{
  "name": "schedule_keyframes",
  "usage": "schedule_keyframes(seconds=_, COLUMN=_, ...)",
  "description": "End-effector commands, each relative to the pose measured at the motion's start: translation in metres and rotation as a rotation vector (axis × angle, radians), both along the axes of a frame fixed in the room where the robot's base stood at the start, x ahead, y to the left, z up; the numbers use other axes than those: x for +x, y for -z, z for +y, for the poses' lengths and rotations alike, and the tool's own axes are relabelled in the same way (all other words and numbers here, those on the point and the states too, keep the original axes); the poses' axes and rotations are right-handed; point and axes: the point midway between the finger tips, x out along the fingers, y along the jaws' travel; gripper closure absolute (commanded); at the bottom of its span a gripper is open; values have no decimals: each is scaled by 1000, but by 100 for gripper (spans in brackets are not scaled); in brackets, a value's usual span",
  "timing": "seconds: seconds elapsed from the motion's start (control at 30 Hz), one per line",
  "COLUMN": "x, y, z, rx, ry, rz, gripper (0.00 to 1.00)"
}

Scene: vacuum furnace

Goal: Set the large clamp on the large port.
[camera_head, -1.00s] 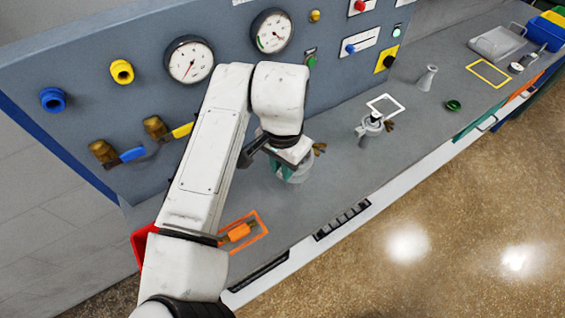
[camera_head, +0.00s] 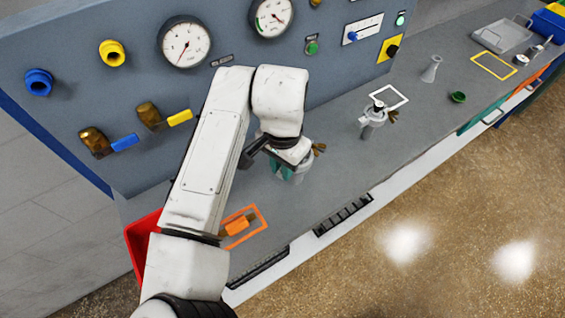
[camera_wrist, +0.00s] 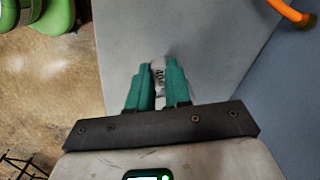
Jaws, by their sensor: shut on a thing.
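My gripper (camera_head: 284,174) with teal fingers points down over the grey bench in the head view. In the wrist view my gripper (camera_wrist: 158,72) is shut on a small ribbed silver piece (camera_wrist: 158,76) between its fingertips. I take this to be part of the large clamp; its brown wing nut (camera_head: 319,149) shows beside my wrist in the head view. A grey round body (camera_head: 304,168) shows beside the fingers, mostly hidden by my arm. I cannot tell whether it is the clamp's ring or the large port, or whether the two touch.
A smaller fitting (camera_head: 372,120) with a brown wing nut stands right of my gripper, near a white outline (camera_head: 391,96). An orange-handled item (camera_head: 238,227) lies in an orange outline at the front left. The gauge panel (camera_head: 225,100) rises behind. A flask (camera_head: 431,70) stands farther right.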

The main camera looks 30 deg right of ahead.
Motion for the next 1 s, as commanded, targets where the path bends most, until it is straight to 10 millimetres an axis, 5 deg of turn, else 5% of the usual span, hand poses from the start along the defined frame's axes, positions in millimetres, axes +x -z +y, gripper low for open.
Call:
schedule_keyframes(seconds=0.6, x=0, y=2, z=0, rx=0, ry=0, rz=0, gripper=100)
schedule_keyframes(seconds=0.63, x=0, y=2, z=0, rx=0, ry=0, rz=0, gripper=80)
schedule_keyframes(seconds=0.9, x=0, y=2, z=0, rx=0, ry=0, rz=0, gripper=54)
schedule_keyframes(seconds=1.0, x=0, y=2, z=0, rx=0, ry=0, rz=0, gripper=52)
